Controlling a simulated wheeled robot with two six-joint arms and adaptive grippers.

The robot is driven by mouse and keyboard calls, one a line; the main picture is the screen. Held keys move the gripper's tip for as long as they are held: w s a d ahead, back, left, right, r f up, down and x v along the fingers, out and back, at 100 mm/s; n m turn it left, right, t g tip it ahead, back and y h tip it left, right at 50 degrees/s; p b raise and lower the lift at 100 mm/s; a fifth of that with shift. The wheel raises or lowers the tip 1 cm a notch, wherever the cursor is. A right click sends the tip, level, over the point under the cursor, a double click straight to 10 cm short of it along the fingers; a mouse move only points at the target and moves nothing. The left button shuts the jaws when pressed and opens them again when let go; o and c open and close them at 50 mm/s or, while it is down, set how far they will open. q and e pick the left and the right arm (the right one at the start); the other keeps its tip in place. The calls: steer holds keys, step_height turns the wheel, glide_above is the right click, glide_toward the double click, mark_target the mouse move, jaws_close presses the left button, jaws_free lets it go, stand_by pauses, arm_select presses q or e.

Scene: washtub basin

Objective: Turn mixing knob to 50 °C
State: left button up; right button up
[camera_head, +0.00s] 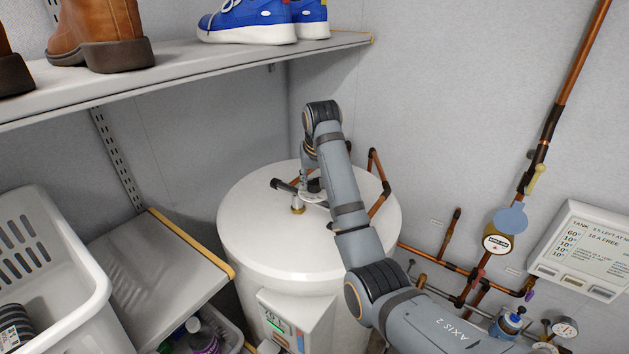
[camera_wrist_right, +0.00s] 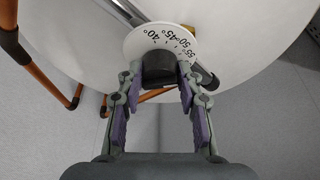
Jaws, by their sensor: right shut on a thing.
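The mixing knob (camera_wrist_right: 158,66) is dark and sits against a white dial plate (camera_wrist_right: 140,42) in the right wrist view. The plate is printed 40°, 45°, 50° and 55°, and the 40° to 45° marks lie just above the knob. I cannot make out a pointer on it. My right gripper (camera_wrist_right: 158,78) is shut on the knob, with a fingertip at each side. In the head view my right gripper (camera_head: 312,186) is at the fittings on top of the white tank (camera_head: 262,248), and the knob is mostly hidden there. My left gripper is not in view.
Copper pipes (camera_head: 374,168) rise behind the tank. A shelf (camera_head: 180,80) with shoes hangs above, close to my raised right arm. A lower shelf (camera_head: 160,275) and a white basket (camera_head: 60,265) stand left. A gauge (camera_head: 497,241) and sign (camera_head: 585,250) are on the right wall.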

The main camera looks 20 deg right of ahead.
steer(key=shift+d+n+y, duration=0.1)
steer(key=shift+n+y, duration=0.2)
steer(key=shift+n, duration=0.4)
steer(key=shift+n+y, duration=0.4)
steer(key=shift+n, duration=0.6)
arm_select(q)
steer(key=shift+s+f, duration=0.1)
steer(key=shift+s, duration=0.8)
arm_select(e)
steer(key=shift+n+g+y, duration=0.3)
steer(key=shift+n+y, duration=0.1)
steer(key=shift+n, duration=0.7)
steer(key=shift+f, duration=0.1)
steer(key=o, duration=1.2)
steer(key=shift+s+d, duration=0.1)
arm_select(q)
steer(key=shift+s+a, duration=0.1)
